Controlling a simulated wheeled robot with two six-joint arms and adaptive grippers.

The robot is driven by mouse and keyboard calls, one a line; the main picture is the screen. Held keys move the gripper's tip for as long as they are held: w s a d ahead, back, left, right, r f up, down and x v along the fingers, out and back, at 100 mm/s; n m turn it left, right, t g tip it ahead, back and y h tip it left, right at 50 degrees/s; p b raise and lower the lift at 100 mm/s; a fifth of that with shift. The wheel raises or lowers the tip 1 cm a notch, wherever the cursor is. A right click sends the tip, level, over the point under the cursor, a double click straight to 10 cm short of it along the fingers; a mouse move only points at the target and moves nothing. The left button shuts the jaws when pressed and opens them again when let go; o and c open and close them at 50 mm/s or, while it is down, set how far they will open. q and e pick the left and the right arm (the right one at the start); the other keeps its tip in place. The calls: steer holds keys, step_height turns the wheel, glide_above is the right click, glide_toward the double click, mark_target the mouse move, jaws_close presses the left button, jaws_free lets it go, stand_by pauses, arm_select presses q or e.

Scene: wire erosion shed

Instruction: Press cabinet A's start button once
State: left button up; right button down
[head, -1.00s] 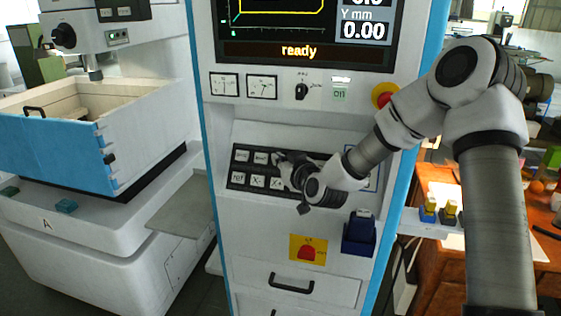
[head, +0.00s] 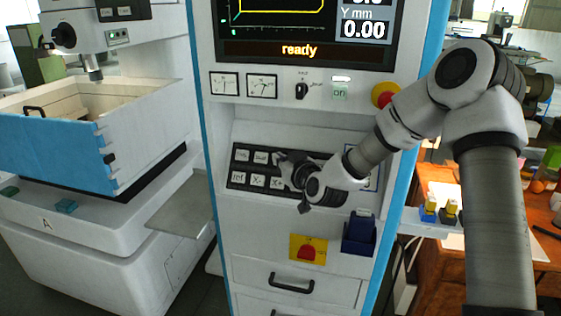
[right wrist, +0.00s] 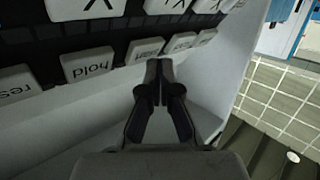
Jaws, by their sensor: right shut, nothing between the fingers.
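Cabinet A's control cabinet (head: 300,125) has a dark keypad of white keys (head: 257,181) on its sloping panel, and its screen (head: 300,49) reads "ready". My right gripper (head: 281,157) is shut and empty at the keypad, hiding the keys behind it. In the right wrist view, the closed fingertips (right wrist: 155,66) are at the lower edge of a white key (right wrist: 145,49) whose label is partly hidden and hard to read. The "hold" key (right wrist: 88,64) is beside it. I cannot tell whether the fingertips touch the key. My left gripper is out of view.
A red emergency button (head: 385,95) is at the cabinet's right edge, near my right arm. Below the keypad are a yellow plate with a red part (head: 308,249) and a dark blue holder (head: 359,235). A blue-fronted machine tank (head: 50,147) stands at left.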

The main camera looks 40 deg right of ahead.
steer(key=shift+w+d+f, duration=0.25)
steer(key=shift+d+f, duration=0.05)
stand_by(0.9)
steer(key=shift+s+a+r, duration=0.45)
steer(key=shift+a+r, duration=0.05)
steer(key=shift+a, duration=0.05)
steer(key=shift+s+a+r+p, duration=0.3)
steer(key=shift+r+p, duration=0.15)
steer(key=shift+p, duration=0.1)
steer(key=shift+s+a+r+p, duration=0.5)
steer(key=shift+s+a+r, duration=0.5)
steer(key=shift+a, duration=0.2)
